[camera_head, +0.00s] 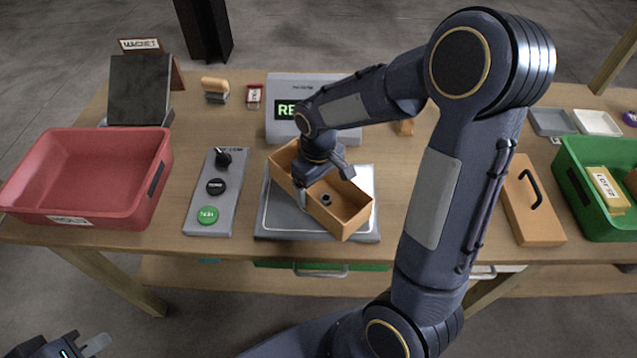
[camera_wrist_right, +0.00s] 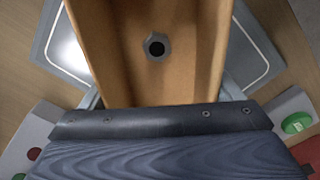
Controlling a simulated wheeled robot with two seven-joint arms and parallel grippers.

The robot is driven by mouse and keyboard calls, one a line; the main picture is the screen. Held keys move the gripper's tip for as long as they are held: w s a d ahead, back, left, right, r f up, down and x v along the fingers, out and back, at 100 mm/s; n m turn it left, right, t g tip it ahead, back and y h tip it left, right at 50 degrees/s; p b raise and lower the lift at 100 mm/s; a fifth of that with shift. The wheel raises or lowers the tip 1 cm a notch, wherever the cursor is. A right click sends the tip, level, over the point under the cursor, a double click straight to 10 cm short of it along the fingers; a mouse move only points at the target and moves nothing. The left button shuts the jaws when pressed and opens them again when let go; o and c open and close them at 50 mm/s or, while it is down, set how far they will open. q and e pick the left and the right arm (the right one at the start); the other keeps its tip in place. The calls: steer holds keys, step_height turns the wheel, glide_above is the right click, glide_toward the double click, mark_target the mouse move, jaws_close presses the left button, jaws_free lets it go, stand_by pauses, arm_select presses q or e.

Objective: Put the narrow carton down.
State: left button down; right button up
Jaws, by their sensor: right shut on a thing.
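The narrow carton (camera_head: 340,205) is an open-topped, long brown box, set diagonally over the silver plate (camera_head: 275,222) of the scale in the head view. A small dark nut-like piece (camera_head: 326,199) lies inside it. My right gripper (camera_head: 318,180) is shut on the carton, reaching down from above. In the wrist view the carton (camera_wrist_right: 190,85) fills the middle, with the nut (camera_wrist_right: 157,46) on its floor. I cannot tell whether the carton's bottom touches the plate. My left gripper (camera_head: 85,346) is at the bottom left corner, partly cut off, away from the table.
A red bin (camera_head: 150,190) and a grey panel with knob and buttons (camera_head: 206,228) stand left of the plate. A display (camera_head: 290,85) is behind. A lidded box with a handle (camera_head: 530,215) and a green bin (camera_head: 575,190) stand at the right. Bare tabletop shows right of the plate.

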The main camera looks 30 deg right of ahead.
mark_target(318, 196)
steer(key=o, duration=0.9)
steer(key=shift+f, duration=0.1)
steer(key=shift+c, duration=0.2)
step_height(318, 196, up, 12)
steer(key=s+a+m+t+y, duration=0.2)
steer(key=s, duration=0.6)
steer(key=s+a+m+t+y, duration=0.1)
steer(key=s+a+m+t, duration=0.1)
steer(key=s, duration=0.7)
steer(key=shift+r+t+y+p, duration=0.3)
steer(key=shift+r+t+y, duration=0.1)
steer(key=shift+t, duration=0.4)
